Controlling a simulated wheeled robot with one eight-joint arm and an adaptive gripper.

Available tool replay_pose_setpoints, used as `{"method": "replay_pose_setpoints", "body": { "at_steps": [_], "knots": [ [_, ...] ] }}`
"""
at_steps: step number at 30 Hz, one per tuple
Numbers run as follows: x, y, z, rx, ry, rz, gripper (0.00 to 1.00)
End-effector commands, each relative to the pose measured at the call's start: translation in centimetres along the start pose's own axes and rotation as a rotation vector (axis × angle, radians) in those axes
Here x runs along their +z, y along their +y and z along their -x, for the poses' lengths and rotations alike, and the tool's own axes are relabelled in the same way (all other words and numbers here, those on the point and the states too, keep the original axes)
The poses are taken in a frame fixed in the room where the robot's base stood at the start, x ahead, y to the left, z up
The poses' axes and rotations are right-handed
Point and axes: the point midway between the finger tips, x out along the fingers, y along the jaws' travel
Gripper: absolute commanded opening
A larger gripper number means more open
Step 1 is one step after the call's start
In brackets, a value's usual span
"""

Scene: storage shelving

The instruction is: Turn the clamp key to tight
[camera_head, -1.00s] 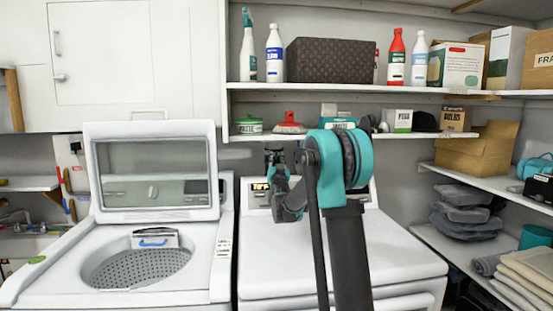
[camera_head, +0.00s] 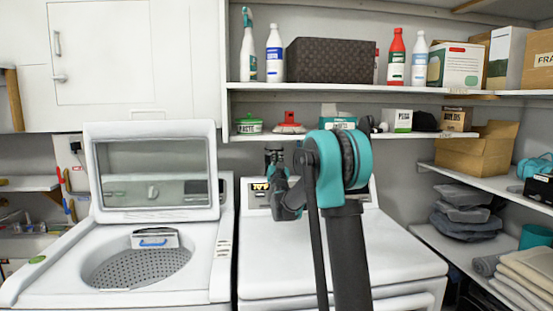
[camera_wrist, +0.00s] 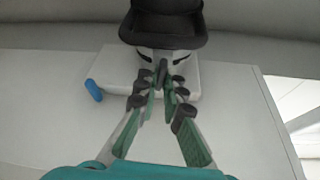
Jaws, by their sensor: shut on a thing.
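In the wrist view, a small dark upright tab, which looks like the clamp key (camera_wrist: 162,70), stands between the fingertips of my gripper (camera_wrist: 162,86). The gripper is shut on it. Behind it is a black-topped device with a white base plate (camera_wrist: 115,69); a blue peg (camera_wrist: 93,90) sticks out at the plate's left. In the head view, my gripper (camera_head: 274,158) is small and dark, below the lower shelf and behind my wrist. The key cannot be made out there, and its turn angle is unclear.
A closed white machine (camera_head: 400,262) stands below my arm; an open-lidded washer (camera_head: 55,282) is to its left. Side shelves hold a cardboard box (camera_head: 470,157) and folded cloths.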

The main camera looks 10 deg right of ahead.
Motion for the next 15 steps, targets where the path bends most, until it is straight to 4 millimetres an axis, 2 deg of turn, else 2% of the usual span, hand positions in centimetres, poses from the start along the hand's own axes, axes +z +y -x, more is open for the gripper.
{"method": "replay_pose_setpoints", "body": {
  "at_steps": [8,15],
  "knots": [
    [-0.01,-0.17,0.0,0.042,0.0,-0.107,0.0],
    [-0.03,-0.24,0.02,0.119,0.0,-0.293,0.0]
  ]
}}
